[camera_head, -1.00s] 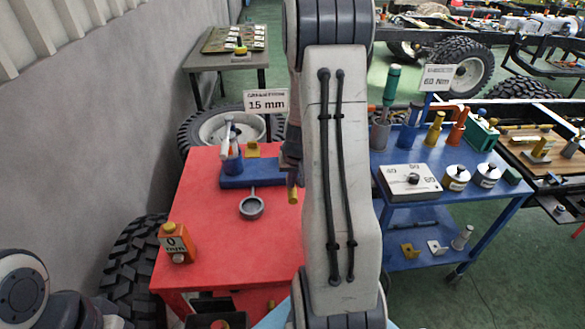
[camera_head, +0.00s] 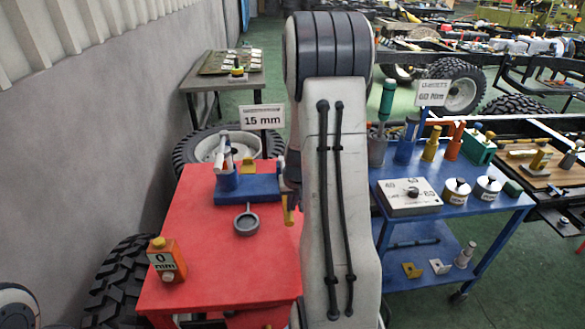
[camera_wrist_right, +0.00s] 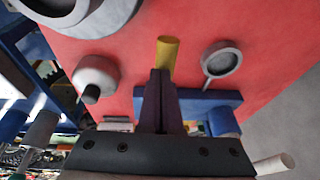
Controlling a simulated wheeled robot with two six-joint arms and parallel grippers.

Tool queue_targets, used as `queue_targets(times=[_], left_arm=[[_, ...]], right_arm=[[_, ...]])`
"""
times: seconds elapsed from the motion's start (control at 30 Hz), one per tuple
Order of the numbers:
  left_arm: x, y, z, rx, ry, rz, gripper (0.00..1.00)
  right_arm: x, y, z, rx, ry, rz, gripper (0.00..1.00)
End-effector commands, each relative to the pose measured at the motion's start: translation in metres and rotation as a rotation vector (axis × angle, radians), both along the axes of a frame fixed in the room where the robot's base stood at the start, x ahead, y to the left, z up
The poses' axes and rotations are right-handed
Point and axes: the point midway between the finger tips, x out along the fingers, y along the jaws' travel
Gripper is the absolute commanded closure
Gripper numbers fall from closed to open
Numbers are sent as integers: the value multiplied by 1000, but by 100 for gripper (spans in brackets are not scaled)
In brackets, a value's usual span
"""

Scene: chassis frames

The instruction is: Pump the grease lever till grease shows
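The red cart top (camera_head: 205,255) carries a blue base block (camera_head: 262,188) with a blue upright cylinder and a pale rod (camera_head: 223,152). A grey ring-shaped cup (camera_head: 246,223) sits in front of the block on a short stem; it also shows in the wrist view (camera_wrist_right: 221,59). My right gripper (camera_head: 289,200) is at the block's right end, partly hidden by my right arm. In the wrist view its dark fingers (camera_wrist_right: 161,82) are together, with a yellow cylindrical grip (camera_wrist_right: 167,53) projecting from their tips. The lever's shaft and any grease are not clearly visible. My left gripper is out of view.
A "15 mm" sign (camera_head: 262,116) stands behind. A blue cart (camera_head: 470,215) with tools and canisters is at right. Tyres and a grey wall border the left. The red top's front middle is clear.

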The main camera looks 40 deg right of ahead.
Motion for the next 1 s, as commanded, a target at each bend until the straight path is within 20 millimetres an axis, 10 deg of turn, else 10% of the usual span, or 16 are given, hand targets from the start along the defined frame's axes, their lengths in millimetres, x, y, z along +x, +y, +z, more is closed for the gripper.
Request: queue_targets(times=[0.17,0.37,1.0], left_arm=[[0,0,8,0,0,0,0],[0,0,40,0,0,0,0],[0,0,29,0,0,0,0]], right_arm=[[-6,6,3,12,19,10,100],[-6,9,51,1,1,17,100],[-54,36,122,-2,-2,13,100]])
